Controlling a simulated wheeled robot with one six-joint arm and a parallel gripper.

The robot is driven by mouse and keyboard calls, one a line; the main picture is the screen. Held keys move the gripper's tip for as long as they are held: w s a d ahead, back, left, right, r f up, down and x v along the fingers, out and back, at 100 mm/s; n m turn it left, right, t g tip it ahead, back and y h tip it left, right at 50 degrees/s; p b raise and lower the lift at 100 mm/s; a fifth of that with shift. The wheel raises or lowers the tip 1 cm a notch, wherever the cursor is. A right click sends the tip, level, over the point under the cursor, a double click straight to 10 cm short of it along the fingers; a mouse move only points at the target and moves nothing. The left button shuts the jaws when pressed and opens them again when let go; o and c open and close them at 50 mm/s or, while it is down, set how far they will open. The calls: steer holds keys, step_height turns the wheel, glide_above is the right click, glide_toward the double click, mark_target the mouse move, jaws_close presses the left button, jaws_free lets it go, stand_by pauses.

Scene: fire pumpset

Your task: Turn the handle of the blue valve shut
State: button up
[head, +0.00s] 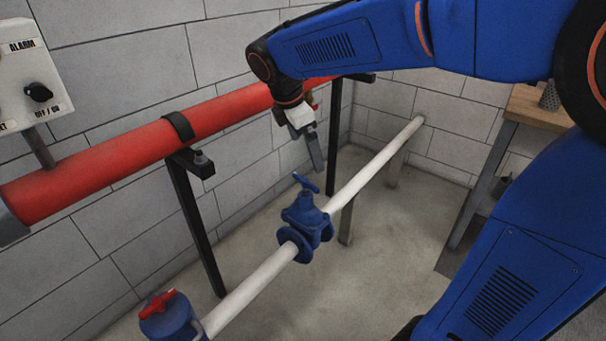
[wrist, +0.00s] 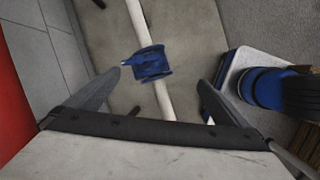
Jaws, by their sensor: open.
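The blue valve (head: 305,222) sits on the thin white pipe (head: 262,285) in the middle of the head view. Its blue handle (head: 306,183) is a small bar on top, slanting down to the right. The valve also shows in the wrist view (wrist: 152,63), ahead of the fingers and between them. My gripper (head: 317,168) hangs above the handle in the head view, tilted downward and apart from it.
A thick red pipe (head: 110,158) runs along the block wall on black stands (head: 195,225). A blue fitting with a red handle (head: 160,302) stands lower left. An alarm box (head: 28,75) is upper left. A wooden table (head: 540,107) stands right. Floor right of the valve is clear.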

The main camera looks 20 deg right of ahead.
steer(key=w+a+n, duration=0.3)
steer(key=w+a, duration=0.1)
steer(key=w, duration=0.1)
glide_toward(306, 180)
steer(key=shift+h, duration=0.4)
steer(key=x, duration=0.8)
steer(key=shift+a+f, duration=0.1)
steer(key=shift+a, duration=0.3)
steer(key=c, duration=0.7)
